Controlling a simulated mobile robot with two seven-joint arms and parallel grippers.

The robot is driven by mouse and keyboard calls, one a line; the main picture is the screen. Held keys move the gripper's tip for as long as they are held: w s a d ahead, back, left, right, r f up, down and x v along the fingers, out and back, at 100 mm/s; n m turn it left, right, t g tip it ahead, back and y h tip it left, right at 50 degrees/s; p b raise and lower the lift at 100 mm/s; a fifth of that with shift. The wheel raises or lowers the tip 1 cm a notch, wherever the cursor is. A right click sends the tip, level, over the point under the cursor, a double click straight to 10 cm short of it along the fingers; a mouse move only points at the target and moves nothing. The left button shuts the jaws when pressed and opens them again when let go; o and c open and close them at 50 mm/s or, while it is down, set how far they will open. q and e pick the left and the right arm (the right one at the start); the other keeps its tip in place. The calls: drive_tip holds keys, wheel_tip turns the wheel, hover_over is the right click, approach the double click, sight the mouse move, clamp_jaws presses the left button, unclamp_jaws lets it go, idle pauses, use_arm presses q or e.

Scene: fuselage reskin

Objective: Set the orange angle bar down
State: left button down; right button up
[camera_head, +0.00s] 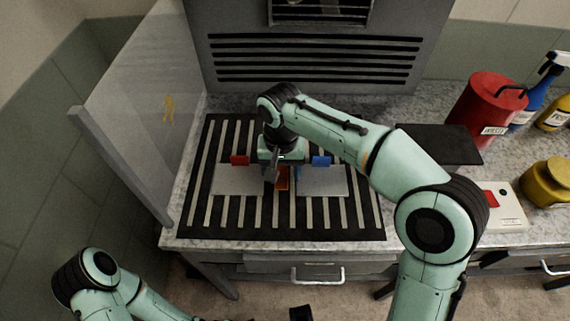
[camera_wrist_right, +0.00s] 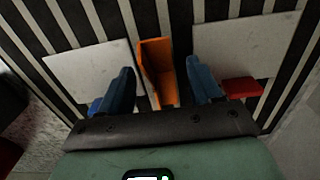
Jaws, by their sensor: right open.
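The orange angle bar (camera_wrist_right: 157,70) lies at the gap between two pale flat plates, the left one (camera_head: 238,181) and the right one (camera_head: 322,181) in the head view. In the head view only a small part of the bar (camera_head: 282,184) shows below my right gripper (camera_head: 275,174). In the right wrist view the two blue fingers of my right gripper (camera_wrist_right: 160,85) are apart, one on each side of the bar. A gap shows between the bar and each finger.
A red block (camera_head: 239,160) and a blue block (camera_head: 320,161) sit at the plates' far edges. The plates lie on a black-and-grey striped mat (camera_head: 225,225). A clear panel (camera_head: 135,100) stands at left. A red can (camera_head: 487,105) and bottles stand at right.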

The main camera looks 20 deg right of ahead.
drive_tip(key=shift+f, duration=0.95)
clamp_jaws()
drive_tip(key=shift+r, duration=0.1)
